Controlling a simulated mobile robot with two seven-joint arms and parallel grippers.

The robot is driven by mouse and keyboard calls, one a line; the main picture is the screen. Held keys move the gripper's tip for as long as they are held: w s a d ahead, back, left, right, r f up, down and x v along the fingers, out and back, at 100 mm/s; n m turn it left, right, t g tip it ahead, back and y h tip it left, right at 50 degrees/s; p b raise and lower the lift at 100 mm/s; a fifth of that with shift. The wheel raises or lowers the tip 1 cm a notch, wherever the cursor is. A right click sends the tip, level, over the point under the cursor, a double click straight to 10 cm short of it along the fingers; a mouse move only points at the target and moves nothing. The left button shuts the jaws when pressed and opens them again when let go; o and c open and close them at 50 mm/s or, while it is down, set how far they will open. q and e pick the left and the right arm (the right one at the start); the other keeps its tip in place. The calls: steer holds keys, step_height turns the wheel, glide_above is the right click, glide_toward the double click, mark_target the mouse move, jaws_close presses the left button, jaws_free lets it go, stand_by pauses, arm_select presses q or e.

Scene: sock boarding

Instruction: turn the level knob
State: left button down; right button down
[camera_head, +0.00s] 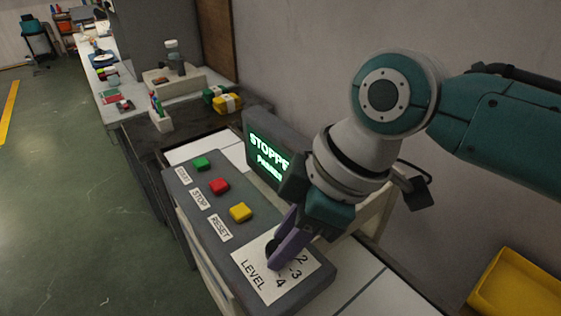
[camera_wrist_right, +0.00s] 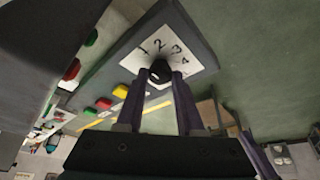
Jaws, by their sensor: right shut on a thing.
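The level knob (camera_wrist_right: 160,71) is a dark round knob on a white plate (camera_head: 250,270) marked LEVEL with numbers, at the near end of the grey control panel. My right gripper (camera_head: 276,254) reaches down over the plate and is shut on the knob, which is mostly hidden by the fingers in the head view. In the right wrist view its two purple fingers (camera_wrist_right: 162,82) sit on either side of the knob. The numbers 1 to 4 show around it. I cannot tell where the knob points. My left gripper is not in view.
Green (camera_head: 201,163), red (camera_head: 219,186) and yellow (camera_head: 240,212) buttons line the panel, labelled START, STOP and RESET. A screen (camera_head: 266,155) behind them begins with "STOPP", partly hidden by my right arm. A yellow bin (camera_head: 520,285) stands at the lower right. Open floor lies left.

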steer(key=shift+n, duration=0.3)
steer(key=c, duration=0.5)
jaws_free()
steer(key=shift+c, duration=0.2)
steer(key=v, duration=1)
steer(key=shift+w, duration=0.1)
